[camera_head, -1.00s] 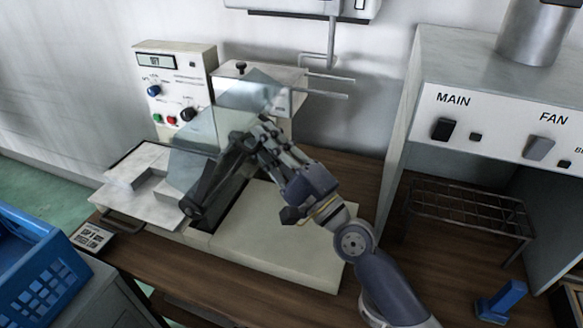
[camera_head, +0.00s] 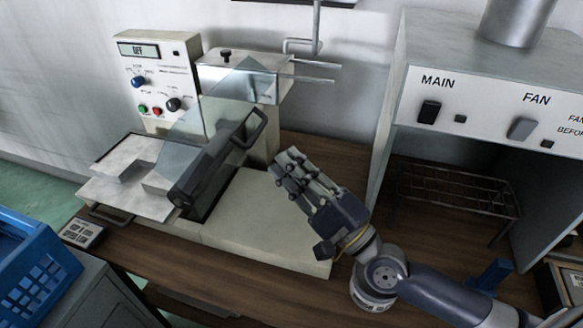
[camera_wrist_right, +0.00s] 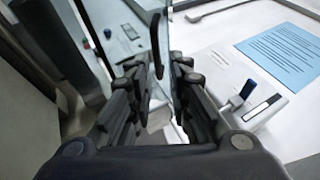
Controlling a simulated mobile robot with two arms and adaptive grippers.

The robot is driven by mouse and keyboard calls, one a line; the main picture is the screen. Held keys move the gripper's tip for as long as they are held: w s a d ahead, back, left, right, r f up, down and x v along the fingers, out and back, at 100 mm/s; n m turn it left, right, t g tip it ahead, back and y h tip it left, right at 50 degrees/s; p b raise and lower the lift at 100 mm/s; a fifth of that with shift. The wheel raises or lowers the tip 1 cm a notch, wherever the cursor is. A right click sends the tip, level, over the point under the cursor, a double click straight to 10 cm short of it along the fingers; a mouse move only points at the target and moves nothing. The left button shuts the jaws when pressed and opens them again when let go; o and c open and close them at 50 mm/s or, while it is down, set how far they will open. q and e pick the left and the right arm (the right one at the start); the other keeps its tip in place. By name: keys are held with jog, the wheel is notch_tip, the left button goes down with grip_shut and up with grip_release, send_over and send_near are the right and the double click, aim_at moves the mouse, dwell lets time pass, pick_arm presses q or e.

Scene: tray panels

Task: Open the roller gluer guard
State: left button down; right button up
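The roller gluer (camera_head: 265,215) stands on the wooden bench, left of the middle in the head view. Its guard is a tilted clear panel (camera_head: 205,125) with a dark bar along its lower edge and a dark loop handle (camera_head: 256,128) at its upper right. My right gripper (camera_head: 283,166) is right of the handle, over the pale base, apart from the handle and empty. In the right wrist view the fingers (camera_wrist_right: 158,85) have a narrow gap between them. A dark upright bar, probably the handle, shows beyond the gap. My left gripper is out of view.
A control box (camera_head: 160,85) with a display reading OFF stands behind the gluer. A cabinet marked MAIN and FAN (camera_head: 480,105) is at the right, with a wire rack (camera_head: 455,190) inside. A blue crate (camera_head: 35,270) is at the lower left.

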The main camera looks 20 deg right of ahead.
jog(key=shift+s, duration=0.1)
grip_shut()
jog(key=s+d+f+m+t+h+p, duration=0.1)
jog(key=s+d+f+m+h+p, duration=0.25)
jog(key=s+m+h+p, duration=0.35)
jog(key=w+a+r+p, duration=0.2)
jog(key=w+p, duration=0.1)
jog(key=w, duration=0.3)
jog(key=w+a+r+n+h+p, duration=0.1)
jog(key=w+a+r+p, duration=0.1)
jog(key=w, duration=0.4)
jog(key=shift+w+r+p, duration=0.35)
jog(key=shift+r+p, duration=0.1)
